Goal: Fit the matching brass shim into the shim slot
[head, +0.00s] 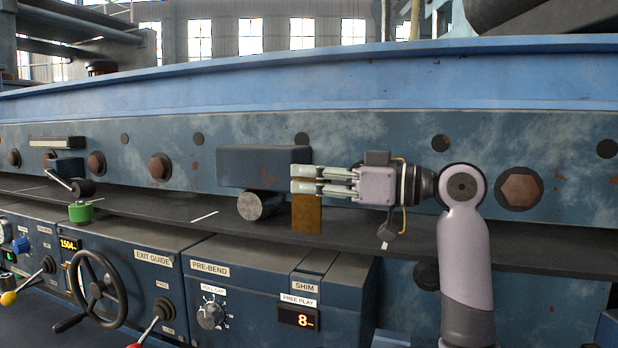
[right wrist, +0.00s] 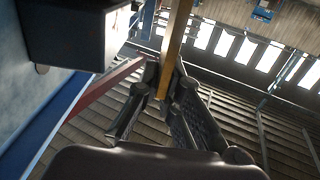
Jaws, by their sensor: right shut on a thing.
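My right gripper (head: 300,187) reaches in from the right in the head view, its fingers pointing left. It is shut on a brass shim (head: 306,214), a flat upright plate that hangs below the fingers. The shim is just right of a dark blue block (head: 255,167) and a grey roller (head: 258,206) under it. In the right wrist view the shim (right wrist: 175,45) shows as a narrow brass bar between the fingers (right wrist: 163,88). I cannot make out the shim slot clearly. My left gripper is out of view.
A dark shelf (head: 400,228) runs below the roller. Beneath it is a control panel with a SHIM label (head: 305,286), a display reading 8 (head: 299,317), a knob (head: 211,314) and a handwheel (head: 98,289). Large rusty bolts (head: 520,188) stud the blue beam behind.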

